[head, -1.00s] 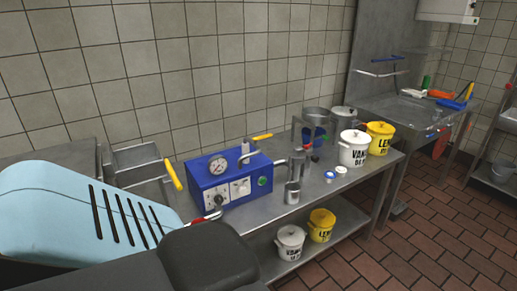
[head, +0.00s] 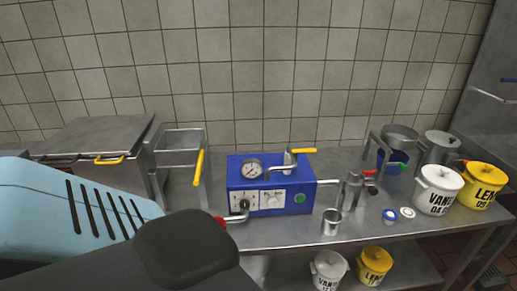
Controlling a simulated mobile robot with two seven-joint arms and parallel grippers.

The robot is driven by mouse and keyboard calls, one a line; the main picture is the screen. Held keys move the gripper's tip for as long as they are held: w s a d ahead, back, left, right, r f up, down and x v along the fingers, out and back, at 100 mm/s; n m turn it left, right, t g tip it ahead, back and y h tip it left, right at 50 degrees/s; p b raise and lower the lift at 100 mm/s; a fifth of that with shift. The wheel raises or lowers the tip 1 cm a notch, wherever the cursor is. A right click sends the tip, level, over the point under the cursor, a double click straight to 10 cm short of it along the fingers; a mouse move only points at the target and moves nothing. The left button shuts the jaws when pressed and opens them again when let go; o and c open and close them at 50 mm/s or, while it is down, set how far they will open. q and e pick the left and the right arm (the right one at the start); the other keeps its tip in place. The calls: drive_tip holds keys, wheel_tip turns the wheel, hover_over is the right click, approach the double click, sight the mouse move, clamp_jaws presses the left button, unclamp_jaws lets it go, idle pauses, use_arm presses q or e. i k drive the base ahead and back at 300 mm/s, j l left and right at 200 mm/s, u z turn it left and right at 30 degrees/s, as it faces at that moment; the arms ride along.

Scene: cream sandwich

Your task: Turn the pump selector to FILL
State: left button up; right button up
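The blue pump box (head: 298,178) stands on the steel table, left of the picture's middle right area. The labels are too small to read, so the selector's setting cannot be told. A red-ended pipe (head: 228,221) sits at the box's lower left. My light blue and dark grey arm fills the lower left foreground. Neither gripper's fingers show.
A metal cup (head: 331,222) and a steel nozzle fitting (head: 352,190) stand right of the box. White (head: 438,190) and yellow (head: 482,185) labelled buckets stand further right. A lidded steel unit with a yellow handle (head: 110,160) is at left. Two buckets sit on the lower shelf.

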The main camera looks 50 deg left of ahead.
sight(273, 202)
drive_tip(key=i+l+u, duration=0.25)
drive_tip(key=u, duration=0.25)
drive_tip(key=i+l+u, duration=0.3)
drive_tip(key=u, duration=0.15)
drive_tip(key=i+l+u, duration=0.2)
drive_tip(key=l, duration=0.15)
drive_tip(key=i+l+u, duration=0.1)
drive_tip(key=l+u, duration=0.15)
drive_tip(key=l, duration=0.1)
